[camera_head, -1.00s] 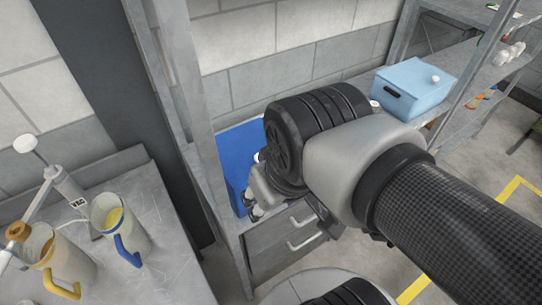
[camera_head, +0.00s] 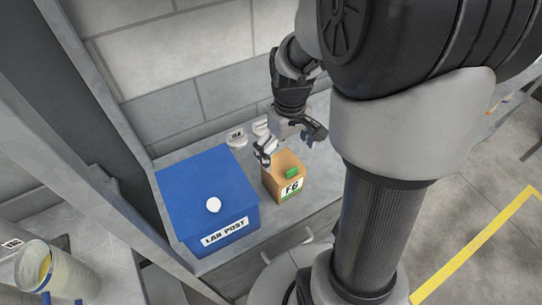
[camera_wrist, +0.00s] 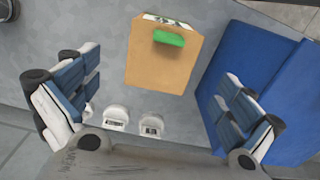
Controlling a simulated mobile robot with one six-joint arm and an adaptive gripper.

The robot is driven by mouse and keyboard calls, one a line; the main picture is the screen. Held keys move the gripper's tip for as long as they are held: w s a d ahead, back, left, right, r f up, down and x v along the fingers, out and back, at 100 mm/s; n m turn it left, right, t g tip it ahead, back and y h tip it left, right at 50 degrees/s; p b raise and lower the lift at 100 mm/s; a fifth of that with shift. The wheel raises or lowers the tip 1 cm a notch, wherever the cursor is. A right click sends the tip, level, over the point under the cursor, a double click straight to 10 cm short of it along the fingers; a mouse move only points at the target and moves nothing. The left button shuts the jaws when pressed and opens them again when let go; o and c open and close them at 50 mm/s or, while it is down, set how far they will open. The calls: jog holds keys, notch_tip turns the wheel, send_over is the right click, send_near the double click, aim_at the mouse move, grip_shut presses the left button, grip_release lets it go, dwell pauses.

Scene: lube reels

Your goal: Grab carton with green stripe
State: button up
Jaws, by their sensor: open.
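The carton (camera_head: 284,177) is a small tan box with a green stripe and a white label on its front. It stands on the grey counter beside the blue box. In the wrist view the carton (camera_wrist: 163,62) lies between and beyond my two fingers, apart from both, with its green stripe on top. My gripper (camera_head: 291,146) is open and empty, just behind and above the carton. Its spread fingers also frame the wrist view (camera_wrist: 160,105).
A blue box (camera_head: 184,196) marked LAB POST, with a white knob, stands close to the carton. Two small white labelled items (camera_wrist: 133,123) sit on the counter (camera_wrist: 90,35) near my gripper. A grey upright post (camera_head: 90,160) stands at left.

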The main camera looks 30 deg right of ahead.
aim_at(285, 165)
notch_tip(285, 165, down, 6)
jog(key=shift+f+b, duration=0.2)
jog(key=shift+b, duration=0.65)
jog(key=f, duration=0.1)
jog(key=f+b, duration=0.1)
jog(key=f, duration=0.1)
jog(key=f+b, duration=0.1)
jog(key=f, duration=0.1)
jog(key=shift+w+a+f, duration=0.1)
jog(key=shift+w+a, duration=0.05)
jog(key=shift+w, duration=0.1)
jog(key=shift+c, duration=0.4)
jog(key=c, duration=1.1)
